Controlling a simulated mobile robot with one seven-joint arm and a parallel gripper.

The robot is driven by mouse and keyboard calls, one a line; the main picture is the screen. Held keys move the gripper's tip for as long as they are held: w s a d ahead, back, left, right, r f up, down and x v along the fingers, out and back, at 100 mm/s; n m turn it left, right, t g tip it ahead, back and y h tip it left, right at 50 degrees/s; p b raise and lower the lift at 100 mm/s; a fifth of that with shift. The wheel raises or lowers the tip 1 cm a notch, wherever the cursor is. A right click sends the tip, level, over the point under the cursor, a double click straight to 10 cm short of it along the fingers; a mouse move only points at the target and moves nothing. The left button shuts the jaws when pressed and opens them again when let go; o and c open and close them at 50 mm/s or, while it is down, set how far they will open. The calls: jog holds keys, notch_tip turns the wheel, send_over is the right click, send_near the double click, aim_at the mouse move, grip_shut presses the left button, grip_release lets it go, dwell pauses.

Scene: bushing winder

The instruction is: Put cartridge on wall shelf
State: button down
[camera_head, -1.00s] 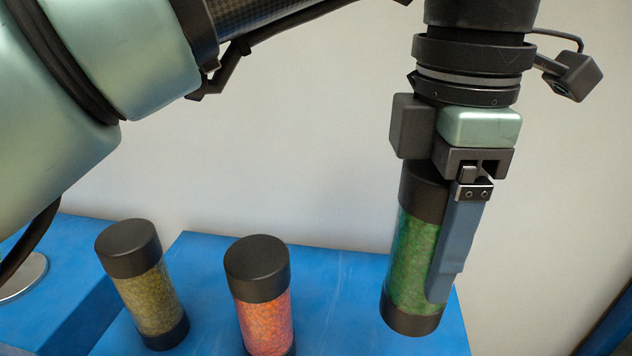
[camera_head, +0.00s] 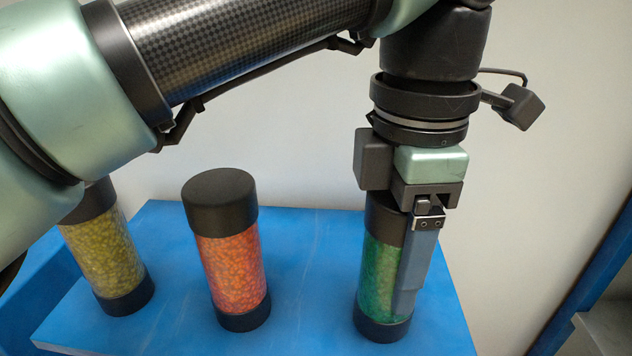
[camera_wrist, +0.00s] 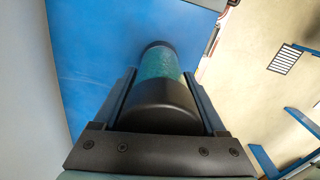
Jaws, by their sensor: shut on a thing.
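A green-filled cartridge (camera_head: 380,262) with black end caps is held upright at the right part of the blue shelf (camera_head: 310,300). My gripper (camera_head: 405,300) points down and is shut on it, one finger showing along its right side. In the wrist view the cartridge (camera_wrist: 160,85) lies between both fingers (camera_wrist: 163,95), with the blue surface (camera_wrist: 85,40) behind it. I cannot tell whether its bottom touches the surface. An orange-filled cartridge (camera_head: 231,262) and a yellow-filled cartridge (camera_head: 102,250) stand to its left, the yellow one partly behind my arm.
A pale wall (camera_head: 320,160) stands behind the shelf. A blue frame (camera_head: 590,280) with a grey ledge (camera_head: 610,325) is at the right. In the wrist view, pale floor (camera_wrist: 255,80) and blue bars (camera_wrist: 300,120) show on the right. The shelf's front middle is clear.

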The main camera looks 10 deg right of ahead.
jog(key=shift+f, duration=0.15)
grip_release()
notch_tip(320, 180, up, 11)
jog(key=p, duration=0.6)
jog(key=shift+p, duration=0.3)
jog(key=shift+r, duration=0.7)
